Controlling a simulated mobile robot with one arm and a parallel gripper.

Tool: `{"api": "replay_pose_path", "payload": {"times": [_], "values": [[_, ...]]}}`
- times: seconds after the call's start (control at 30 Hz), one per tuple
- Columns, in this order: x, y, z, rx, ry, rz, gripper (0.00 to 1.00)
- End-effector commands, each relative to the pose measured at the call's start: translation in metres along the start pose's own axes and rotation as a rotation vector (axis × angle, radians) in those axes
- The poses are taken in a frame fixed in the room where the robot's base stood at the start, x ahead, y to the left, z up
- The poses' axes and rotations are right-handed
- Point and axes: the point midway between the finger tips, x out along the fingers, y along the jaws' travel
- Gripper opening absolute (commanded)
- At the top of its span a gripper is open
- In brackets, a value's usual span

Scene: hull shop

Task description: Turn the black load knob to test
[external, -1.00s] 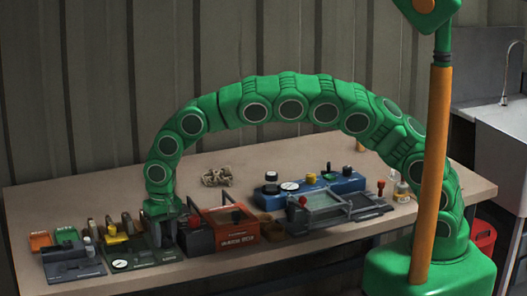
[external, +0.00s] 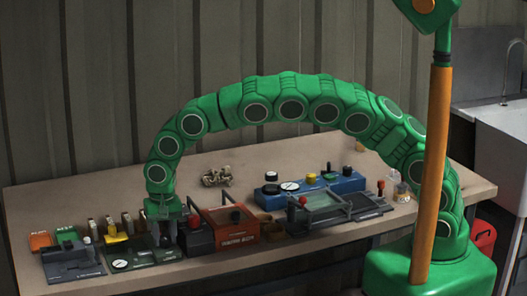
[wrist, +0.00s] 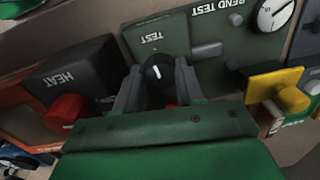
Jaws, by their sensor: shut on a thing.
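The black load knob (wrist: 156,70) shows in the wrist view on the dark green bend test panel (wrist: 222,62). My gripper (wrist: 158,85) points down at the panel and is shut on the knob, with one finger on each side. A short white mark shows on the knob's face. The word TEST is printed on the panel just beyond the knob, upside down in this view. In the external view my gripper (external: 167,232) is at the right part of the panel (external: 145,257), and the knob is mostly hidden by it.
Right beside the panel is a dark HEAT box with a red knob (wrist: 66,112). On the other side are a yellow plate (wrist: 272,84) and a dial gauge (wrist: 272,14). A blue unit (external: 340,185) stands farther right on the bench. The bench behind my gripper is mostly clear.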

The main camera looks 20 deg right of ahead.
Motion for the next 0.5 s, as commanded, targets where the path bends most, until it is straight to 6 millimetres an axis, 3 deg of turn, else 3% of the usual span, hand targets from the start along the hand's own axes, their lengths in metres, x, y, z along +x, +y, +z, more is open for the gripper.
{"api": "replay_pose_path", "payload": {"times": [0.03,0.07,0.13,0.5], "values": [[-0.0014,-0.0014,0.0,0.0,0.001,-0.004,0.07],[-0.0014,-0.0014,-0.0001,0.0,0.001,-0.004,0.39],[-0.0013,-0.0013,0.0,-0.001,0.001,-0.004,0.48],[-0.0029,-0.0005,-0.0001,-0.001,0.001,-0.002,0.48]]}}
